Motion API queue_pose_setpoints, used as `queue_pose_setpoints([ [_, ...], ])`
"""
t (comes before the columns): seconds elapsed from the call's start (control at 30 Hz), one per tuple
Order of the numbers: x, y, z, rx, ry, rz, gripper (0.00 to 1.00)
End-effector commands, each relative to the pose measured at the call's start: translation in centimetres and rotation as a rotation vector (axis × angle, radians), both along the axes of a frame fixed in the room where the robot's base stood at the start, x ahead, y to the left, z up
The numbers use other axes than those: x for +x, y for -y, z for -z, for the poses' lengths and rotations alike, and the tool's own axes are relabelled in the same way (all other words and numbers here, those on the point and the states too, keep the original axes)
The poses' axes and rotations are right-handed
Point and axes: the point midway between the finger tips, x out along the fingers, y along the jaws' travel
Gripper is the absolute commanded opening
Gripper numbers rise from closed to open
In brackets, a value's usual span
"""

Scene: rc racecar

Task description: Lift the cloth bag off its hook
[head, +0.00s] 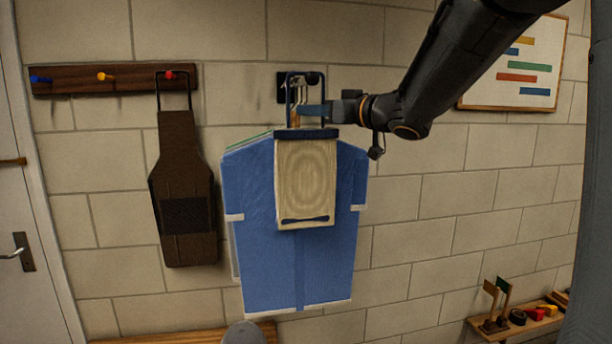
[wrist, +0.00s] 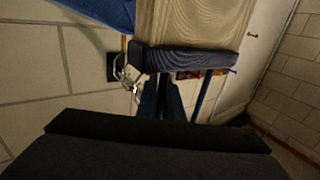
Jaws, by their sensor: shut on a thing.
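The cloth bag (head: 306,182) is beige with a dark blue top band and a dark handle loop (head: 289,98). It hangs upright in front of blue shirts (head: 262,235). The top of the loop is at a dark hook (head: 313,78) on a wall plate; I cannot tell whether they touch. My gripper (head: 312,109) reaches in from the right, just above the top band, and is shut on the bag's handle. In the wrist view the bag (wrist: 195,22) is at the top, with my fingers (wrist: 160,98) below its blue band. The exact grip is partly hidden.
A dark apron (head: 183,190) hangs from a red peg on a wooden rail (head: 60,80) at left. A framed board (head: 512,66) is at upper right. A low shelf (head: 497,333) with small items is at lower right. The wall between is clear.

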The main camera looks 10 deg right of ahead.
Motion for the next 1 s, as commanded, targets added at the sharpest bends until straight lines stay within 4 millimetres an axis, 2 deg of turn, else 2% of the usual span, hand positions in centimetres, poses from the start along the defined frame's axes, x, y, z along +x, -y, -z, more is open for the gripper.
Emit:
queue_pose_setpoints([
  [0.33,0.0,0.0,-0.8,-0.001,0.003,0.000,0.00],
  [0.57,0.0,0.0,-3.9,-0.002,0.006,0.000,0.00],
  [1.0,-7.2,0.1,-3.6,-0.001,0.003,0.001,0.00],
])
